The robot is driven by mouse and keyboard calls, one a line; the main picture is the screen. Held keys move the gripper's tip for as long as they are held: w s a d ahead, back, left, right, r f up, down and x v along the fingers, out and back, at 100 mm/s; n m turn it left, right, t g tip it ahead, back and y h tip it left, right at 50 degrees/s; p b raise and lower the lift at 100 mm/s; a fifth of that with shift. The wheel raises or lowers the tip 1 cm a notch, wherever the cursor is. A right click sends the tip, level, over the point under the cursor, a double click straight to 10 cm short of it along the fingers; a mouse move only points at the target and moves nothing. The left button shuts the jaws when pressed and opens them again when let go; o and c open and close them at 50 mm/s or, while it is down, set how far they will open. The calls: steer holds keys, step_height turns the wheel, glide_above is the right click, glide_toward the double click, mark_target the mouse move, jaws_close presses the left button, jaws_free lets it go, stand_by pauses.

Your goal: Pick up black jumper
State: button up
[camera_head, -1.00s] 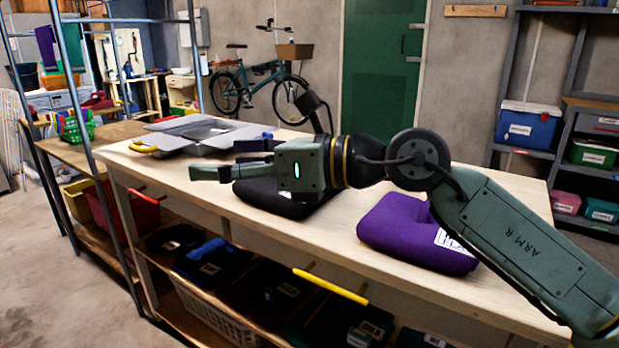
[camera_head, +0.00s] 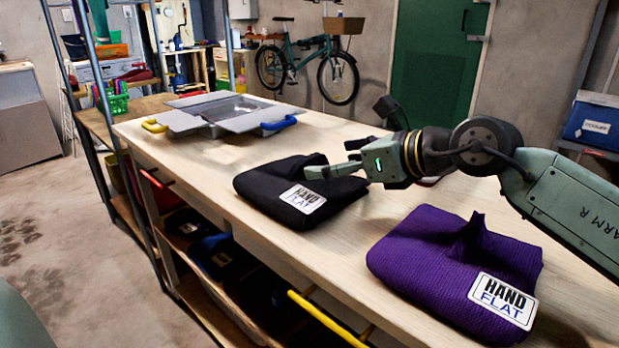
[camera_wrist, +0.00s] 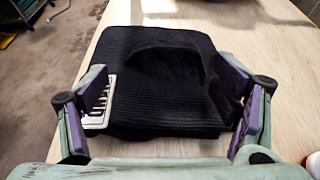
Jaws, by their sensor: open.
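The black jumper (camera_head: 262,184) lies folded on the wooden workbench (camera_head: 215,177), with a white "HAND FLAT" label on its near side. In the head view, my gripper (camera_head: 330,160) is at the jumper's right part, with one finger overlapping its upper edge. In the wrist view, the jumper (camera_wrist: 150,118) lies ahead and between the spread fingers of my gripper (camera_wrist: 168,80). The left finger overlaps the label. The gripper is open and holds nothing. Whether the fingers touch the cloth I cannot tell.
A purple jumper (camera_head: 430,262) with a similar label lies on the bench nearer the camera. A grey open case (camera_head: 185,122) with yellow and blue handles stands at the far end. A metal upright (camera_head: 128,170) rises by the bench's left side. Bare bench top separates these things.

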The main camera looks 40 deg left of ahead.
mark_target(312, 158)
steer(key=shift+w+a, duration=0.1)
steer(key=shift+a, duration=0.35)
steer(key=x, duration=0.3)
steer(key=p+x, duration=0.1)
steer(key=shift+w+a+r, duration=0.15)
steer(key=shift+w+a, duration=0.1)
steer(key=shift+w, duration=0.05)
jaws_close()
stand_by(0.4)
